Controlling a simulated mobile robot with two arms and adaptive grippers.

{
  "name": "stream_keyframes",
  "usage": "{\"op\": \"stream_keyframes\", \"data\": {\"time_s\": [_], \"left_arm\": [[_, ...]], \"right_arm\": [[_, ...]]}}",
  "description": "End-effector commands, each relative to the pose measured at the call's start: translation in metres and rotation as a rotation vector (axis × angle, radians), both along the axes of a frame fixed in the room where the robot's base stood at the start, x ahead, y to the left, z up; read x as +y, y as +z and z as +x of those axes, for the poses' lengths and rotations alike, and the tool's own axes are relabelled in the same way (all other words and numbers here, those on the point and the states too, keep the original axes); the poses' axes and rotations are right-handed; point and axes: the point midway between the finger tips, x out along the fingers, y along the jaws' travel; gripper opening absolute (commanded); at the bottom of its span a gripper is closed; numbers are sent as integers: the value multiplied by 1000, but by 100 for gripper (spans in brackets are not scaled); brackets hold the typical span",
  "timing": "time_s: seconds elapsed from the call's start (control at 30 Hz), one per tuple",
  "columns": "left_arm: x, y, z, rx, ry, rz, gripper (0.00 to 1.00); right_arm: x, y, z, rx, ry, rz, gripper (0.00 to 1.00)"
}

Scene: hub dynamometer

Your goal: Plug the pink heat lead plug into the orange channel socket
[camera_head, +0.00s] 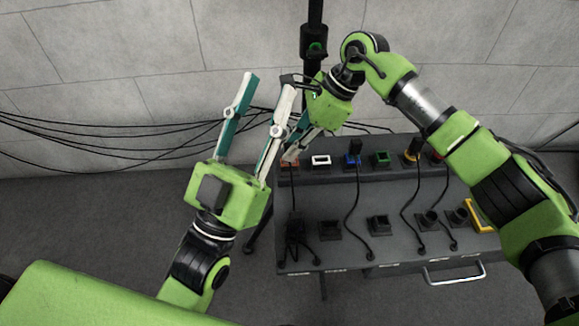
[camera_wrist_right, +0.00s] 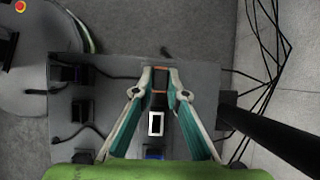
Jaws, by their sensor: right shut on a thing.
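The orange channel socket (camera_wrist_right: 158,92) shows in the right wrist view as orange edges around the fingertips of my right gripper (camera_wrist_right: 160,78). In the head view the socket (camera_head: 288,164) is at the left end of the back row, partly covered by the fingers. My right gripper (camera_head: 290,150) points down at it, shut on a dark plug, taken as the pink heat lead plug (camera_wrist_right: 160,82); no pink shows. A black lead runs from there toward the front-left outlet. Whether the plug is seated is hidden. My left gripper (camera_head: 266,90) is open and empty, left of the right gripper.
A white socket (camera_head: 320,160), blue socket (camera_head: 352,161) and green socket (camera_head: 381,158) follow to the right. Several dark outlets line the front. A black post (camera_wrist_right: 265,130) stands close behind the panel.

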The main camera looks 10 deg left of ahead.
Motion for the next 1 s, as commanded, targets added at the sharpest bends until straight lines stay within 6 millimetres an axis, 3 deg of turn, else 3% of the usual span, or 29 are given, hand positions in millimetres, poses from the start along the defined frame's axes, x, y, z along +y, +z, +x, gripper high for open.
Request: {"op": "stream_keyframes", "data": {"time_s": [0.17,0.2,0.27,0.67,0.77,1.0], "left_arm": [[0,2,-1,-11,-1,-3,33],[0,2,-1,-10,-1,-3,33],[0,2,-1,-9,-1,-3,33],[-1,-3,-1,6,-2,-4,33],[-1,-2,-1,5,-2,-4,33],[0,-1,-1,3,-1,-2,33]], "right_arm": [[0,0,0,0,0,0,0],[0,0,0,0,0,0,18],[0,0,0,0,0,0,33],[-2,3,1,-1,0,-1,33],[-7,13,4,-4,-2,0,33],[-30,57,11,-4,-2,0,33]]}}
